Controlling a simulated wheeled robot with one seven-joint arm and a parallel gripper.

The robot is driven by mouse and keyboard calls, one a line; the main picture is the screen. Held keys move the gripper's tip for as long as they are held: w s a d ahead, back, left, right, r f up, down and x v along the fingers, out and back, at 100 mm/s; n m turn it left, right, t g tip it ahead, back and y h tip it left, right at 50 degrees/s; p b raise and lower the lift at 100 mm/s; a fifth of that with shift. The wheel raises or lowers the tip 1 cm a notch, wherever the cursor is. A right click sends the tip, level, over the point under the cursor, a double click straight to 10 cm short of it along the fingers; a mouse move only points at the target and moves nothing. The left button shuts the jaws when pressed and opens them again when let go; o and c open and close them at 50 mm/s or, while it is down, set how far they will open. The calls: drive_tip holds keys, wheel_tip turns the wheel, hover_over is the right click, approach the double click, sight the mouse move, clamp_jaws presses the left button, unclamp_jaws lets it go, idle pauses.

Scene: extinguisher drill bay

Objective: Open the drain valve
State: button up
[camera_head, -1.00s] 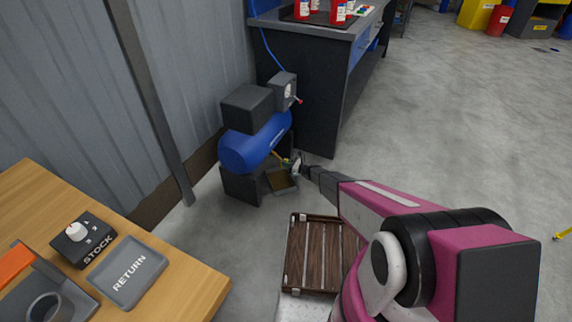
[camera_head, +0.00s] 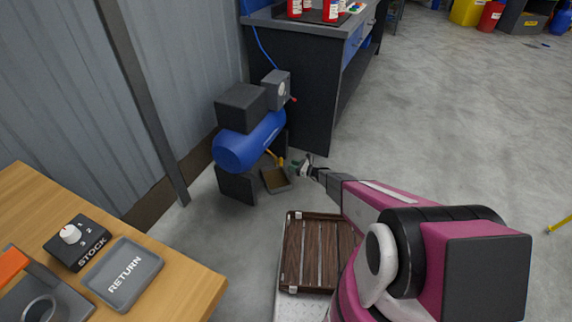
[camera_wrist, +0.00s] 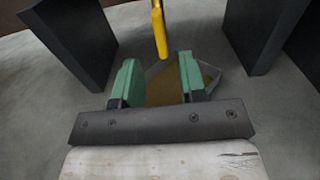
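The blue compressor tank (camera_head: 248,142) stands on dark supports by the wall. A yellow drain valve handle (camera_head: 274,158) hangs at its underside, slanting down to the right. In the wrist view the yellow handle (camera_wrist: 159,30) points down toward me, ahead of the fingers. My gripper (camera_head: 298,166) is just right of the handle and apart from it. In the wrist view my gripper (camera_wrist: 158,62) has its two green fingers spread with nothing held between them. The valve body is hidden or too small to make out.
An open brown-bottomed tray (camera_head: 275,181) lies on the floor below the tank; it shows beyond the fingers. Dark support plates (camera_wrist: 72,38) (camera_wrist: 254,35) flank the space. A workbench (camera_head: 305,85) stands behind right, a wooden table (camera_head: 195,292) at left.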

drive_tip(key=shift+v, duration=1.45)
drive_tip(key=s+d+r+n+g+h, duration=0.3)
drive_tip(key=s+r+n, duration=0.3)
drive_tip(key=s+r, duration=0.3)
drive_tip(key=s+d+r+n+g+h, duration=0.25)
drive_tip(key=s+r+n, duration=0.3)
drive_tip(key=r, duration=0.45)
drive_tip(key=s+d+r+n+h, duration=1)
drive_tip(key=s+d+r, duration=0.7)
drive_tip(key=s+r, duration=0.2)
drive_tip(key=shift+s+d+r+h, duration=0.3)
drive_tip(key=shift+s+h, duration=0.1)
drive_tip(key=shift+h, duration=0.35)
